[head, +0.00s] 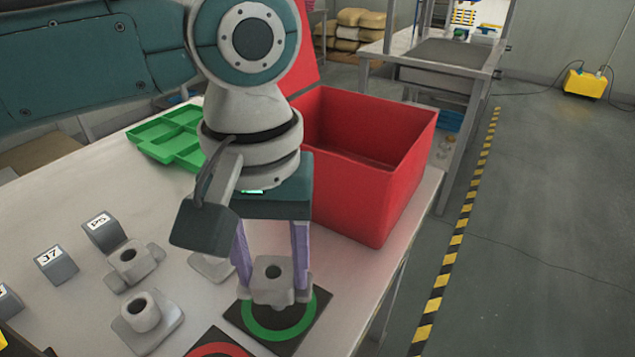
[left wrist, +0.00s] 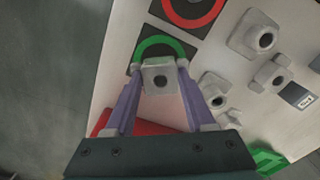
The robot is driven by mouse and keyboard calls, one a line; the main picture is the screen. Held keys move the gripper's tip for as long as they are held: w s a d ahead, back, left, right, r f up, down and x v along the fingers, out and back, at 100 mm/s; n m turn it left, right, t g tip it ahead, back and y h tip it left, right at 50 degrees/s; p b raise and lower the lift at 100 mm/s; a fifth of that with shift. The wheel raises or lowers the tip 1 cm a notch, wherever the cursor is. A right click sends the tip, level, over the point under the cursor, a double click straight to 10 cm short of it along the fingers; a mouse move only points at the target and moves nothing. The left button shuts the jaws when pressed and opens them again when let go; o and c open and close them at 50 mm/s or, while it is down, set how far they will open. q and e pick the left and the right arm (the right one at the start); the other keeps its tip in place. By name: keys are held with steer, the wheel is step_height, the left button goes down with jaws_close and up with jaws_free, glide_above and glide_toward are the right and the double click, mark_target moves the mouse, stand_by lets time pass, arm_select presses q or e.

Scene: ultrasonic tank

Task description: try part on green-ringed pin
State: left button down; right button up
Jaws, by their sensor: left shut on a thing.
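My left gripper (head: 272,284) is shut on a grey part (head: 274,272) with a round hole in its top, one finger on each side. The part is roughly upright over the rear of a dark square pad with a green ring (head: 278,334). In the left wrist view the held part (left wrist: 159,80) sits between the fingertips and overlaps the near side of the green ring (left wrist: 152,41). The pin itself does not show; the part hides the pad's middle. I cannot tell whether the part is around the pin or above it.
More grey parts stand on the table to the left, such as a wide-based one (head: 147,325) and one behind it (head: 130,264). A red-ringed pad (head: 219,350) lies at the front. A red open box (head: 375,190) stands behind right, a green tray (head: 165,140) behind left.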

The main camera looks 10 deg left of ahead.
arm_select(q)
steer(key=shift+f, duration=0.35)
steer(key=shift+r+p, duration=0.1)
steer(key=shift+p, duration=0.35)
steer(key=shift+f, duration=0.45)
stand_by(1.8)
steer(key=shift+r+p, duration=0.6)
steer(key=shift+p, duration=0.3)
